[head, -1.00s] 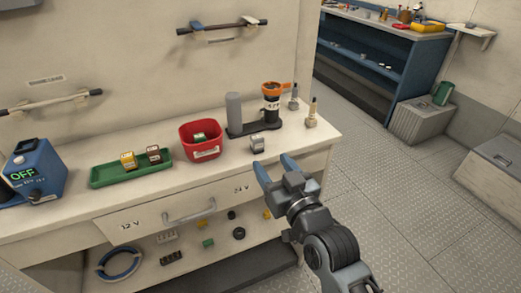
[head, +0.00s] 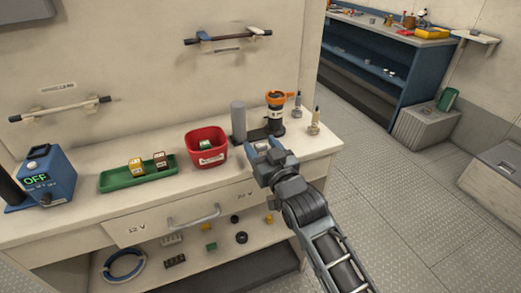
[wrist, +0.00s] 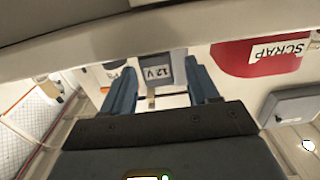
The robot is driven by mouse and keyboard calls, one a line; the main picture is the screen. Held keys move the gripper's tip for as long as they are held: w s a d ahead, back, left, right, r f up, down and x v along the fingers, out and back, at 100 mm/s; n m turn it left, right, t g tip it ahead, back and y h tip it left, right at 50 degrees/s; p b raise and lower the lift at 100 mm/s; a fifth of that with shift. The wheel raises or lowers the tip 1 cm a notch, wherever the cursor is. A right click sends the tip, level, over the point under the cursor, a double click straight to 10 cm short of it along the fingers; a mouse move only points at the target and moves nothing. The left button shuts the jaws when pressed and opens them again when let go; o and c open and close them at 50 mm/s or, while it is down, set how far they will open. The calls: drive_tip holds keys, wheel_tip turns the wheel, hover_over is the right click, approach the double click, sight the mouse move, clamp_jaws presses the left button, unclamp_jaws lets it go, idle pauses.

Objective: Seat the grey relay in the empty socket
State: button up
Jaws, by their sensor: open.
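The grey relay (wrist: 156,66), with a white "12 V" label, stands between my gripper's two blue fingers in the wrist view. Gaps show on both sides, so the fingers do not look closed on it. In the head view my gripper (head: 264,147) is at the counter top, right of the red bin, and mostly hides the relay. My gripper is open. I cannot make out an empty socket in either view.
A red scrap bin (head: 206,154) stands close left of my gripper. A green tray (head: 127,180) holds a yellow and a brown relay. A grey cylinder (head: 238,121) and an orange-topped device (head: 275,114) stand behind.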

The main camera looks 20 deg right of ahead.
sight(262, 147)
drive_tip(key=shift+c, duration=0.3)
clamp_jaws()
idle(0.3)
drive_tip(key=shift+r, duration=0.1)
wheel_tip(262, 147, up, 4)
drive_tip(key=shift+r+b, duration=0.1)
drive_tip(key=shift+b, duration=0.2)
drive_tip(key=s+d+r+b, duration=0.2)
drive_tip(key=s+d+r, duration=0.4)
drive_tip(key=d, duration=0.4)
drive_tip(key=shift+r, duration=0.3)
